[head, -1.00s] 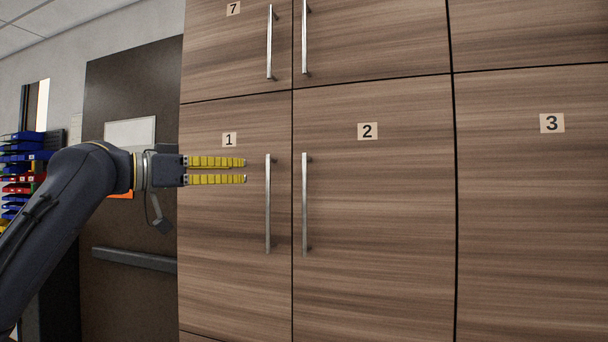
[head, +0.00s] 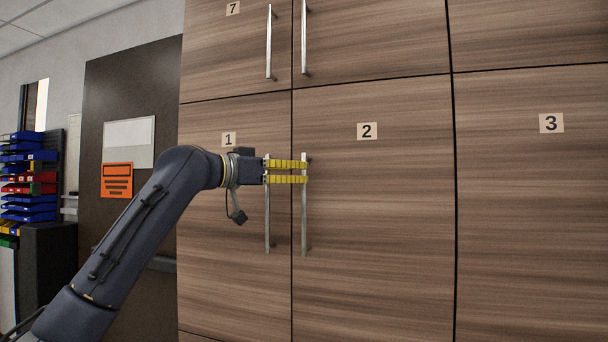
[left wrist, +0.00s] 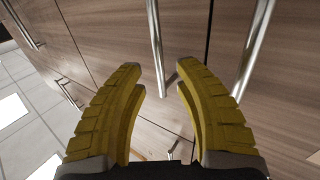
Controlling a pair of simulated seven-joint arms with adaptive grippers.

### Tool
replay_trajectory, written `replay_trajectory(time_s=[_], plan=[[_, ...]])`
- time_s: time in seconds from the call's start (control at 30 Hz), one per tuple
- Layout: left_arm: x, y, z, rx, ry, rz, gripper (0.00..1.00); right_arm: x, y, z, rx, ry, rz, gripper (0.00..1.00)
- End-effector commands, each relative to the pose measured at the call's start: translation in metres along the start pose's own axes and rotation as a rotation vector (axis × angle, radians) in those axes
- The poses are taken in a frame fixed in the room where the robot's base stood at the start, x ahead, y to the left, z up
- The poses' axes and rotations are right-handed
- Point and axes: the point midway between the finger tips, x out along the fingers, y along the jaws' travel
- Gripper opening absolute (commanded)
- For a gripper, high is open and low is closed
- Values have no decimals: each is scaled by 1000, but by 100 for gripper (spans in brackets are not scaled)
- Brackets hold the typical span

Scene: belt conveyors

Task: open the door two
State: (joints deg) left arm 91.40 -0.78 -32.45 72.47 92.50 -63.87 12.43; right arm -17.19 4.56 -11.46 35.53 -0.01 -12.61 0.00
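Door two (head: 385,220) is a closed brown wood-grain cabinet door marked with a "2" label (head: 367,131). Its vertical silver handle (head: 304,220) is on its left edge. My left gripper (head: 306,172) points right in the head view, and its yellow fingertips overlap the upper part of this handle. Contact is not clear. In the left wrist view the gripper (left wrist: 160,85) is open, with a bar handle (left wrist: 156,45) seen in the gap and a second handle (left wrist: 252,45) passing behind the right finger. My right gripper is not in view.
Door one (head: 225,270) is closed on the left, its handle (head: 267,225) close beside door two's and partly behind my gripper. Door three (head: 530,220) is closed on the right. A dark room door (head: 120,80) and blue bins (head: 28,210) stand at the left.

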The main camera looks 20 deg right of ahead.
Motion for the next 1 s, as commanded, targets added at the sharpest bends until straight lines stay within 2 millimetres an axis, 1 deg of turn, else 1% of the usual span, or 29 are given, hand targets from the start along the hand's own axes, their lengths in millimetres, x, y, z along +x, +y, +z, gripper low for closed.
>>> replay_trajectory(time_s=[0.03, 0.1, 0.3, 0.43, 0.73, 0.77, 1.0], plan=[[7, 1, 0, 0, -1, 1, 32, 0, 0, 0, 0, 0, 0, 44], [15, 0, 0, -1, -1, 0, 32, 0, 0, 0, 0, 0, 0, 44], [29, 0, 0, 0, 0, 0, 32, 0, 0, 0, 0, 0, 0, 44], [33, 0, 0, 0, 0, 0, 32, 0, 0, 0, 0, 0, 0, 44], [34, 0, 0, 1, 0, 0, 32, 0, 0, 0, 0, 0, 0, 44], [34, 0, 0, 1, 0, 0, 34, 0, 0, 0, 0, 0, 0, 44], [34, 0, 0, 1, 0, 0, 6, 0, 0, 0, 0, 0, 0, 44]])
